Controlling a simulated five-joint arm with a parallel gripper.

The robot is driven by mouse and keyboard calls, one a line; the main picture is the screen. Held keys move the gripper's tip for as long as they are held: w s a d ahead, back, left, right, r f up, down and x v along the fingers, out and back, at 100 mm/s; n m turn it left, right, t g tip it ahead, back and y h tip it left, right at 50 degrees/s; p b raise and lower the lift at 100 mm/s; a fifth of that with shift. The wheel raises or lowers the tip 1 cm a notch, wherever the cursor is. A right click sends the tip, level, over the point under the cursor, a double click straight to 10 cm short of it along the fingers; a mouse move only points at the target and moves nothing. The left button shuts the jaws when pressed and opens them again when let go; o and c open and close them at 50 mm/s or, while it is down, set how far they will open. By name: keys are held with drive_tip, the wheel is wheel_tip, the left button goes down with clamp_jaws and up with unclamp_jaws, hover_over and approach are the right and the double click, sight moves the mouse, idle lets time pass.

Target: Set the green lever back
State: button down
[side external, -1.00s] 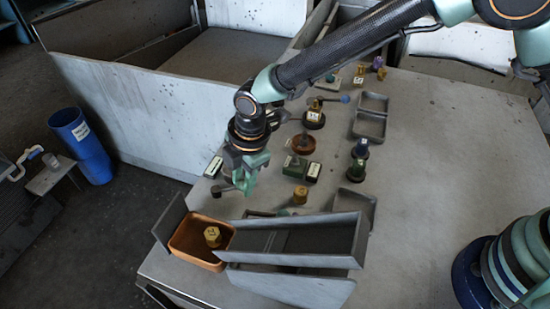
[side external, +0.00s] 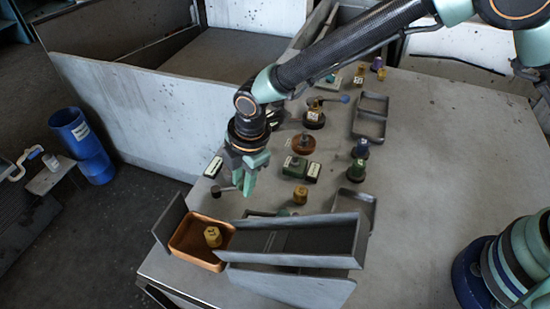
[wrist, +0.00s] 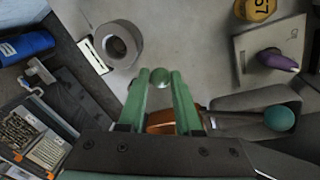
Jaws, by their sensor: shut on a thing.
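The green lever's round knob (wrist: 161,77) sits between my fingertips in the wrist view. My gripper (wrist: 160,80) is shut on it, one green finger on each side. In the side view my gripper (side external: 248,186) points down at the near left of the table. The lever's dark hub (side external: 216,191) shows just left of my fingers, with a short arm running toward them. In the wrist view the grey round hub (wrist: 117,45) is up and left of the knob. The knob is hidden by my fingers in the side view.
An orange tray (side external: 178,249) holding a yellow piece and a grey slanted chute (side external: 360,240) stand in front of my gripper. A green block (side external: 295,166) and a brown round part (side external: 303,143) are to its right.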

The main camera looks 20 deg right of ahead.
drive_tip(key=shift+s+a, duration=0.1)
drive_tip(key=shift+s, duration=0.05)
drive_tip(key=shift+w+d+n, duration=0.2)
drive_tip(key=shift+w+n, duration=0.35)
drive_tip(key=shift+n, duration=0.45)
drive_tip(key=shift+w+d+n, duration=0.15)
drive_tip(key=shift+w+n, duration=0.4)
drive_tip(key=shift+n, duration=0.45)
drive_tip(key=c, duration=0.6)
unclamp_jaws()
drive_tip(key=shift+d, duration=0.1)
drive_tip(key=r, duration=0.4)
drive_tip(key=s+d+r, duration=0.1)
drive_tip(key=r, duration=0.7)
drive_tip(key=shift+s+d, duration=0.2)
drive_tip(key=shift+s, duration=0.2)
